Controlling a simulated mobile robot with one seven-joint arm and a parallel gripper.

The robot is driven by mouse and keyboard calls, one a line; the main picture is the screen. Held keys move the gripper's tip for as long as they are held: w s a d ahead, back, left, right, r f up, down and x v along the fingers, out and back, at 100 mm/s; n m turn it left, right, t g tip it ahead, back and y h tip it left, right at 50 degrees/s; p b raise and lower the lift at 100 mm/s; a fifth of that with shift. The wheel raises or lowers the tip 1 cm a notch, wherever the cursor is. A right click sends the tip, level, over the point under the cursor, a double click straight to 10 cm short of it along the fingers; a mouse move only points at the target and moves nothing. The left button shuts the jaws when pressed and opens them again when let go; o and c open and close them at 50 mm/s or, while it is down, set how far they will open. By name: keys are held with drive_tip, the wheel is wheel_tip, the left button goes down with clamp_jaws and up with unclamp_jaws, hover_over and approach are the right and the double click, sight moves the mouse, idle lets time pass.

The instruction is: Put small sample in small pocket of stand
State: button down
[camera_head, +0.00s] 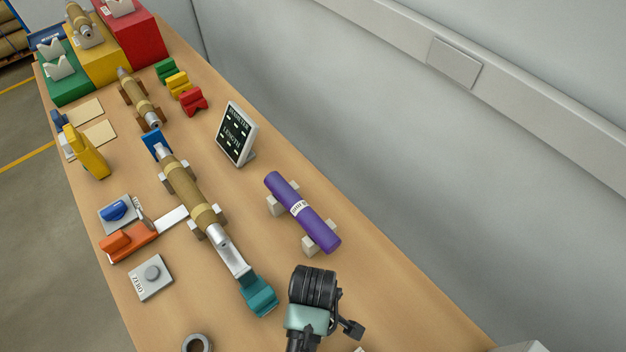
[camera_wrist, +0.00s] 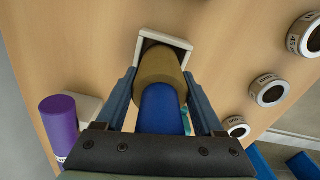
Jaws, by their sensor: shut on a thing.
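In the wrist view my gripper (camera_wrist: 160,77) is shut on a small sample (camera_wrist: 158,66), a short brown cylinder with a blue round part (camera_wrist: 162,108) at its near end. The two blue-grey fingers lie on either side of it. Beyond the sample is a pale square-rimmed piece (camera_wrist: 181,42), which looks like the stand's pocket. The sample covers most of its opening, so I cannot tell whether it is inside or only above it. In the head view my fingers and the sample do not show clearly.
A purple roll (camera_head: 302,212) lies on two pale supports; it also shows in the wrist view (camera_wrist: 59,125). Several labelled rings (camera_wrist: 268,91) stand at the right in the wrist view. A long brown bushing (camera_head: 187,189), a black display (camera_head: 236,134) and an orange tool (camera_head: 128,241) occupy the table.

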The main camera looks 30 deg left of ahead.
drive_tip(key=shift+f, duration=1)
drive_tip(key=shift+f, duration=0.2)
unclamp_jaws()
drive_tip(key=shift+r, duration=0.1)
wheel_tip(320, 180, up, 12)
drive_tip(key=shift+r+b, duration=0.1)
drive_tip(key=shift+b, duration=0.3)
